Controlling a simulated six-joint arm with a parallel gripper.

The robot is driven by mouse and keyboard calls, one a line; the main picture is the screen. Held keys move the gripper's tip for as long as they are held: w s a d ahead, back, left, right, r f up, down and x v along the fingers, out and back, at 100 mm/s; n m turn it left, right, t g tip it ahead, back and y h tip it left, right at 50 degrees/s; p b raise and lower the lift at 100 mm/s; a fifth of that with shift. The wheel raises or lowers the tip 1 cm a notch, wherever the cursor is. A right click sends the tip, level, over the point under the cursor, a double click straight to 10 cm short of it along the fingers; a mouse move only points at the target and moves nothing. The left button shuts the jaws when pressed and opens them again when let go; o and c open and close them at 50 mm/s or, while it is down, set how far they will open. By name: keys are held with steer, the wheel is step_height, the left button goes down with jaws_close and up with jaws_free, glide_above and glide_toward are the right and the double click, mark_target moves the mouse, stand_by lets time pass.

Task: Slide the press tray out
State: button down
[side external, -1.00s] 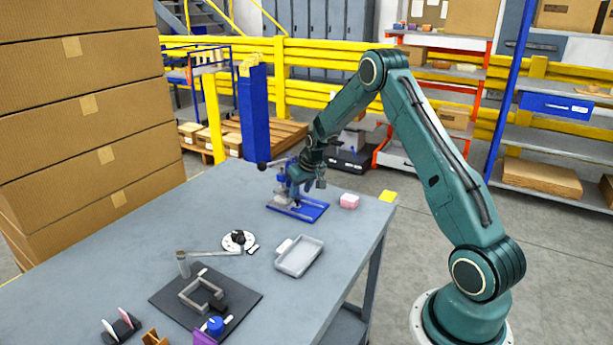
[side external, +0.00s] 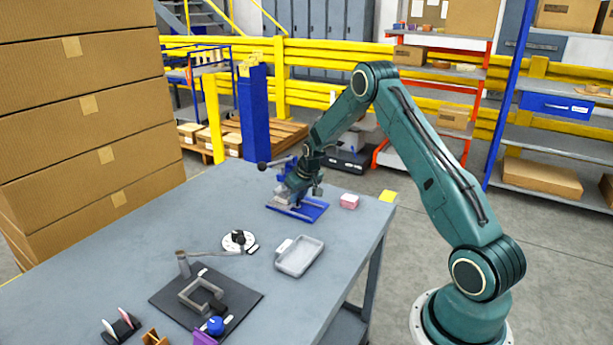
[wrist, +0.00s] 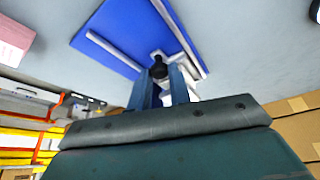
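The press (side external: 313,211) has a blue base plate and a blue upright, and stands at the far end of the grey table. The wrist view shows its blue plate (wrist: 113,36) with pale rails along it. A small black knob (wrist: 158,68) sits at the fingertips, probably the handle of the press tray; the tray itself is not clearly visible. My gripper (side external: 296,196) is low over the press. In the wrist view its two blue fingers (wrist: 161,78) stand apart on either side of the knob. Whether they touch it cannot be told.
A long lever with a black ball (side external: 262,166) sticks out left of the press. A pink block (side external: 349,201) lies to its right. A grey dish (side external: 299,257), a white disc (side external: 238,241) and a black fixture plate (side external: 240,300) lie nearer. Table between is clear.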

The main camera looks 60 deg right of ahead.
steer(key=shift+s, duration=4.5)
steer(key=c, duration=1.3)
jaws_free()
steer(key=shift+s, duration=0.1)
steer(key=shift+r, duration=0.1)
steer(key=shift+r, duration=0.15)
steer(key=shift+v, duration=6.65)
steer(key=shift+s, duration=0.1)
